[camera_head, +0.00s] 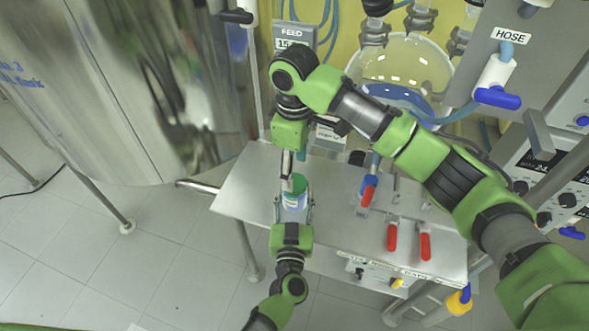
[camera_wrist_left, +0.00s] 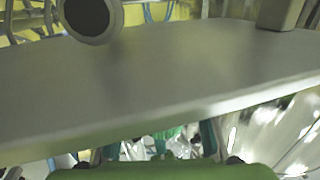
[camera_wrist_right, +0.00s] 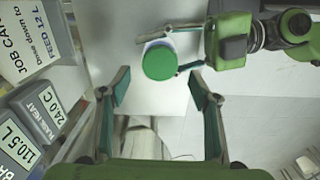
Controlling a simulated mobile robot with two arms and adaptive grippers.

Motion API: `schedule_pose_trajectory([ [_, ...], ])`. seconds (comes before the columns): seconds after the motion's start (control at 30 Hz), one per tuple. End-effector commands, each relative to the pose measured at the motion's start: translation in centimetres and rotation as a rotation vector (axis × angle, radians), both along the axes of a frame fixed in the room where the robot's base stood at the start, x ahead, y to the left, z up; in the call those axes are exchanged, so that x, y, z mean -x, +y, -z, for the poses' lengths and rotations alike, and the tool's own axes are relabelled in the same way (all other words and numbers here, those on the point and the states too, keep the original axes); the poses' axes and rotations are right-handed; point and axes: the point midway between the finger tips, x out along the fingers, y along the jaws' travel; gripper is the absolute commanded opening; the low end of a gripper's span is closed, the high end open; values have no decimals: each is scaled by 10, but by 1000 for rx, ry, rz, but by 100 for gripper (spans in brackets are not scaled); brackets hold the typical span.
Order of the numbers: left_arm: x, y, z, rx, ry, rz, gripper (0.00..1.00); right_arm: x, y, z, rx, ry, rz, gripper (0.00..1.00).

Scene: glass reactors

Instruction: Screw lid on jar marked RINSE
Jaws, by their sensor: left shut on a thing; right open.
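The jar (camera_head: 295,203), white with a blue and green band, is upright at the left part of the steel table. Its print is too small to read. A round green lid (camera_wrist_right: 158,62) covers its top in the right wrist view; I cannot tell whether it is screwed tight. My left gripper (camera_head: 293,207) is shut on the jar from the near side; its fingers flank the jar in the right wrist view (camera_wrist_right: 184,47). My right gripper (camera_wrist_right: 160,90) is open and empty, pointing down above the table, with the jar and lid beyond its fingertips.
A large steel vessel (camera_head: 150,90) stands left. A glass vessel (camera_head: 400,75) and FEED display (camera_head: 293,38) are behind. Labelled displays (camera_wrist_right: 40,108) lie left in the right wrist view.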

Motion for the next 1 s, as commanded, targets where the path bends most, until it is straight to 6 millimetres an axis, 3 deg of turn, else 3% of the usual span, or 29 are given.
schedule_pose_trajectory([
  [0.17,0,0,0,0,0,0,0,-1,0,-3,1,-5,-24,54],
  [0.53,0,0,0,0,0,0,0,-1,0,-34,3,-4,-397,54],
  [1.0,0,0,0,0,0,0,0,0,0,-28,0,3,-421,54],
])
